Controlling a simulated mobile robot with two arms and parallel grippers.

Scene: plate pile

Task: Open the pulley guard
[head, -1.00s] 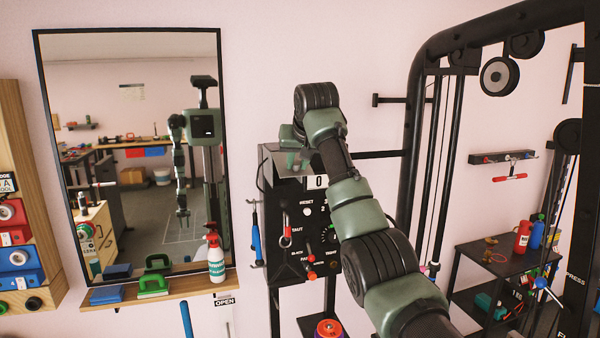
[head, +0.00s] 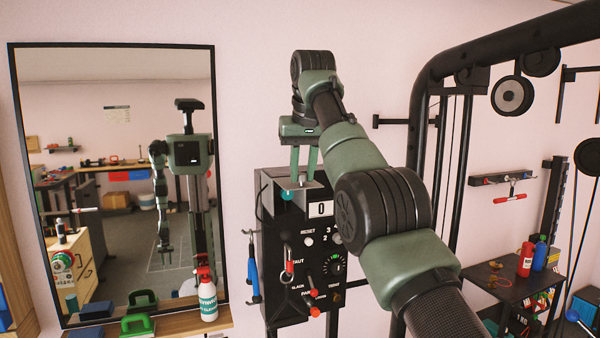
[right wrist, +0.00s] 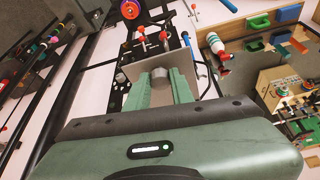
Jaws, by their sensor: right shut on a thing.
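A black machine box (head: 275,235) with a "0" display stands on the wall side, right of the mirror. My right gripper (head: 302,178) reaches down to the top of this box. In the right wrist view, its two green fingers (right wrist: 160,85) close on a small round grey knob (right wrist: 161,72). The knob sits at a flat grey plate (right wrist: 183,86), which also shows under the fingertips in the head view (head: 312,188). I cannot tell for sure whether this plate is the pulley guard. My left gripper shows only as a small reflection in the mirror.
A mirror (head: 118,75) hangs at the left, above a wooden shelf (head: 180,328) with a spray bottle (head: 208,297) and a green handled block (head: 138,323). A black gym frame (head: 428,110) rises close to my right arm. A dark table (head: 515,285) stands at the right.

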